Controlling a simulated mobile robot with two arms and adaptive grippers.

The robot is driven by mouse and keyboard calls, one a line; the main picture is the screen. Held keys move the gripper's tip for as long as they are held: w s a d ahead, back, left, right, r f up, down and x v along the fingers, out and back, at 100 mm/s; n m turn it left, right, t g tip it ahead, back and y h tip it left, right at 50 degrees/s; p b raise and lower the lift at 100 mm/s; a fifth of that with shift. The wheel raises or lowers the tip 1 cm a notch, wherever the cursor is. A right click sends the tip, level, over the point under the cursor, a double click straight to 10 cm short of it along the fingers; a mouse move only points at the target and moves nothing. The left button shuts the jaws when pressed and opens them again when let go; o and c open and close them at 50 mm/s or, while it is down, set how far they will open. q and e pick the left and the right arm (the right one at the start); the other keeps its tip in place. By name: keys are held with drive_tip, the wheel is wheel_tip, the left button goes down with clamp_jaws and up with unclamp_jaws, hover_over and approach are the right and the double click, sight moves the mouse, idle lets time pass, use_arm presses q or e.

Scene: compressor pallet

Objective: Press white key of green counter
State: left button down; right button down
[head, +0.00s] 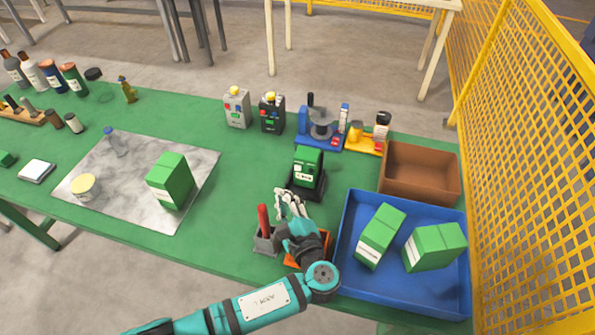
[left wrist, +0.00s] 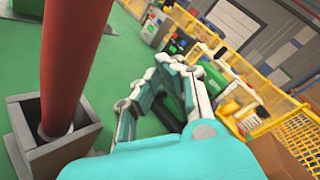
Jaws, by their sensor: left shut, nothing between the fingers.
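The green counter (head: 308,168) stands upright in a black base near the middle of the green table. Its front has a pale display and small light keys, too small to tell apart. My left gripper (head: 288,197) is shut and empty, just in front of the counter and slightly to its left. In the left wrist view the shut fingers (left wrist: 178,66) point toward the counter (left wrist: 214,80), which is partly hidden behind them. I cannot tell whether the fingertips touch it. My right gripper is not in view.
A red-handled tool (head: 263,220) stands in a grey holder close left of my gripper. A blue tray (head: 345,230) with green boxes lies right, with a brown bin (head: 420,185) behind it. A green box (head: 170,182) stands left.

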sight(298, 168)
use_arm(q)
drive_tip(key=w+b, duration=0.1)
drive_tip(key=w, duration=0.1)
drive_tip(key=w+d+b, duration=0.1)
drive_tip(key=w, duration=0.1)
drive_tip(key=shift+w+d+f, duration=0.1)
drive_tip(key=shift+w+d, duration=0.1)
drive_tip(key=shift+w+d+b, duration=0.25)
drive_tip(key=shift+w+b, duration=0.15)
drive_tip(key=shift+w, duration=0.25)
idle(0.6)
drive_tip(key=shift+w, duration=0.1)
drive_tip(key=shift+w+d, duration=0.1)
drive_tip(key=shift+w, duration=0.2)
drive_tip(key=shift+w+d+b, duration=0.1)
drive_tip(key=shift+w+b, duration=0.3)
idle(1.0)
drive_tip(key=shift+s, duration=0.1)
drive_tip(key=shift+s+a+p, duration=0.25)
drive_tip(key=shift+s+p, duration=0.35)
drive_tip(key=shift+s, duration=0.15)
